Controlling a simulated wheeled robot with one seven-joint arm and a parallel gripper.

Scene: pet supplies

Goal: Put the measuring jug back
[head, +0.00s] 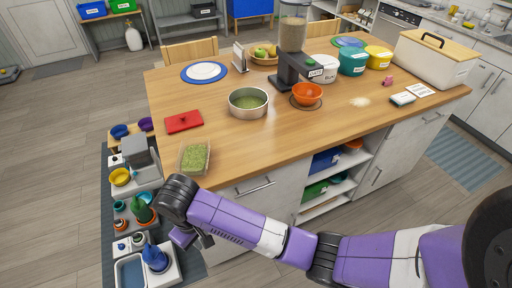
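I cannot pick out a measuring jug with certainty in the head view. A clear rectangular tub (195,158) with green contents sits at the near left corner of the wooden island top. My gripper (195,240) is low, past the near left edge of the island, beside the floor-level stands. Nothing clearly shows held in it. Its fingers are small and dark, so their opening is unclear.
The wooden island (220,150) carries a red flat item (183,121), an orange bowl (307,93) by a dark dispenser (290,72), labelled tubs and a large cream bin (436,58). Low stands at left hold a yellow bowl (120,177), a green item (142,211) and a blue item (155,257).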

